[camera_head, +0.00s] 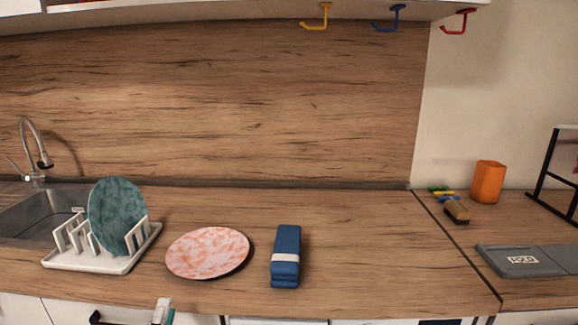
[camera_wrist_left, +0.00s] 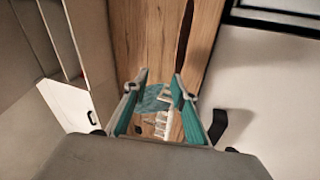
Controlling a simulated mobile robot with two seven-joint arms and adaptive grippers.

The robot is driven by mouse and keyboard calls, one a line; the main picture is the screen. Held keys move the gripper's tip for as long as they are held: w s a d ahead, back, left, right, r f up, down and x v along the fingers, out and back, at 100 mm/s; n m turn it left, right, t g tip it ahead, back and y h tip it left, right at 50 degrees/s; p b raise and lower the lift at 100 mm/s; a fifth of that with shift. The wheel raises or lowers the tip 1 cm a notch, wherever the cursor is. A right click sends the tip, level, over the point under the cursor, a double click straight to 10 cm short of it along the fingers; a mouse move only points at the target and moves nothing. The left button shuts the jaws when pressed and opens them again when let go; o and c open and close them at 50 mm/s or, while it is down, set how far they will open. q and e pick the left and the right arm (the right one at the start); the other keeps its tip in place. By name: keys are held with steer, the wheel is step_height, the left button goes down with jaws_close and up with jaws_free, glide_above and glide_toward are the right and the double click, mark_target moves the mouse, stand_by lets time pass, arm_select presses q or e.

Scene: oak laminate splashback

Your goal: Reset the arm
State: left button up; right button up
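Only the tip of my left gripper (camera_head: 162,312) shows in the head view, white and teal at the bottom edge, in front of the counter and below the pink plate. In the left wrist view its two teal-lined fingers (camera_wrist_left: 161,84) stand apart with nothing held between them. Beyond them the teal plate (camera_wrist_left: 156,98) and white rack (camera_wrist_left: 162,122) show at a distance. My right gripper is in neither view.
The wooden counter (camera_head: 360,250) holds a white dish rack (camera_head: 90,262) with a teal plate (camera_head: 117,215), a pink plate (camera_head: 207,252) and a folded blue cloth (camera_head: 286,245). An orange cup (camera_head: 488,182) and brush (camera_head: 457,212) stand right.

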arm_select(q)
steer(key=s+d+f+m+g+h, duration=0.4)
steer(key=d+f+m+h, duration=0.1)
steer(key=f+m, duration=0.55)
steer(key=s+f+m+g+p, duration=0.1)
steer(key=s+f+m+g, duration=0.2)
steer(key=f, duration=0.7)
steer(key=s+f+m+g+y, duration=0.1)
steer(key=s+f+m+g, duration=0.3)
steer(key=s+f+m, duration=0.4)
steer(key=shift+s+f+p, duration=0.35)
steer(key=shift+s+f, duration=0.5)
steer(key=shift+s, duration=0.35)
